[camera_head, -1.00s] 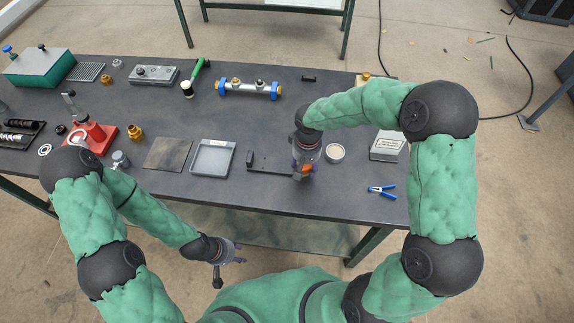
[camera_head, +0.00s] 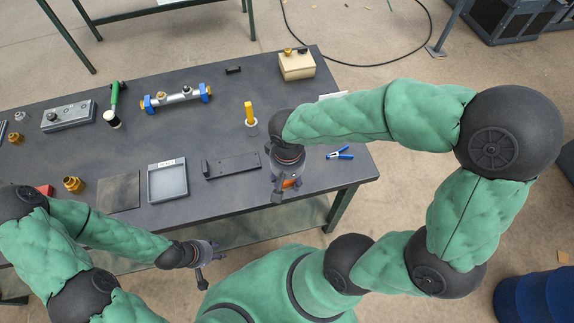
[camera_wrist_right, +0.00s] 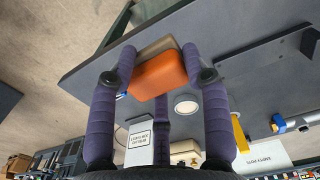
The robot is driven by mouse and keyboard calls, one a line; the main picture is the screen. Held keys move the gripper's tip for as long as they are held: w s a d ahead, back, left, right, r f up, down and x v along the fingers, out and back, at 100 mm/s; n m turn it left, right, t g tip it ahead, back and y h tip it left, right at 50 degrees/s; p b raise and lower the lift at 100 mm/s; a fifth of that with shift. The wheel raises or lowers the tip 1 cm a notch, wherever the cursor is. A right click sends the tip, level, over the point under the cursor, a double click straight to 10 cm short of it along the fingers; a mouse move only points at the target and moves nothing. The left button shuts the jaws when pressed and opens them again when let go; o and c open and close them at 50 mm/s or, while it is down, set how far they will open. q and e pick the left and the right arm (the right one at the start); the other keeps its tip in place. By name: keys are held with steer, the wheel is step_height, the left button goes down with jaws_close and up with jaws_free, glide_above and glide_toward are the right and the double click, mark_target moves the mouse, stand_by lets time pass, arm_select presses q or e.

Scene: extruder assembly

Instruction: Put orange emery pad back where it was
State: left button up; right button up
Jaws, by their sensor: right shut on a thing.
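The orange emery pad (camera_wrist_right: 158,76) is between the fingers of my right gripper (camera_wrist_right: 160,70), with a grey-tan layer on its far side. In the head view a bit of orange (camera_head: 289,184) shows at my right gripper (camera_head: 281,192), which is shut on the pad near the table's front edge, right of a flat black holder (camera_head: 233,166). My left gripper (camera_head: 205,262) is empty, its fingers apart, in front of the table's front edge.
A white cup (camera_head: 252,129) with a yellow-handled tool (camera_head: 249,110) stands behind my right gripper. Blue pliers (camera_head: 341,153) lie right of it. A grey tray (camera_head: 167,181) and dark mat (camera_head: 119,192) lie left of the holder. A cream box (camera_head: 297,67) stands at the back.

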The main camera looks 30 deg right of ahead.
steer(key=shift+s+r+m, duration=0.2)
steer(key=shift+s+m, duration=0.1)
steer(key=shift+s, duration=0.8)
steer(key=w+d+f+b, duration=0.1)
steer(key=w+f, duration=0.2)
steer(key=w, duration=0.1)
steer(key=w+d+f+b, duration=0.1)
steer(key=w+d+f, duration=0.1)
steer(key=w+f, duration=0.1)
steer(key=w+d+f+b, duration=0.1)
steer(key=w+d+f, duration=0.1)
steer(key=w+f, duration=0.1)
steer(key=shift+w, duration=0.9)
steer(key=shift+w+d+f, duration=0.2)
steer(key=shift+w+f, duration=0.1)
steer(key=shift+f, duration=0.15)
arm_select(q)
steer(key=shift+w+a+f+b, duration=0.1)
steer(key=shift+f+b, duration=0.1)
steer(key=shift+f, duration=0.5)
steer(key=shift+w+d+f+b, duration=0.15)
steer(key=shift+f+b, duration=0.1)
steer(key=shift+f, duration=0.45)
steer(key=shift+w+a+f+b, duration=0.1)
steer(key=shift+a+f+b, duration=0.1)
steer(key=shift+f, duration=0.5)
arm_select(e)
steer(key=shift+f, duration=1.5)
